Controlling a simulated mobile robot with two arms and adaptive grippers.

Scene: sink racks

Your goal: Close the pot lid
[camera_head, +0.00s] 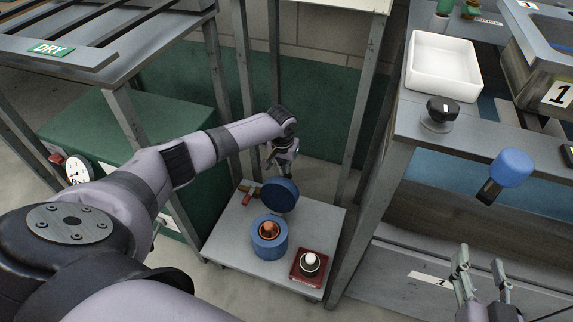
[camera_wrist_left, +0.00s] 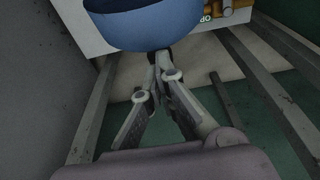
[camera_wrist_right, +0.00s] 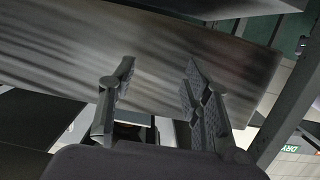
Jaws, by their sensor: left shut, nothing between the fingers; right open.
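A round blue pot (camera_head: 260,251) stands on a small grey cart with an orange-brown object inside. Its blue lid (camera_head: 279,196) stands raised and tilted at the pot's far side, leaving the pot open. My left gripper (camera_head: 282,172) is shut and empty, just behind and above the lid; whether it touches the lid I cannot tell. In the left wrist view, the shut fingertips (camera_wrist_left: 160,58) are just below a curved blue shape, apparently the lid (camera_wrist_left: 155,28). My right gripper (camera_head: 480,262) is open and empty at the lower right, away from the cart.
The cart top (camera_head: 228,230) also holds a red base with a white knob (camera_head: 309,262) and small red and brass parts (camera_head: 246,194). Metal posts stand close behind. A counter with a white tray (camera_head: 444,66) and black knob (camera_head: 440,112) is right.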

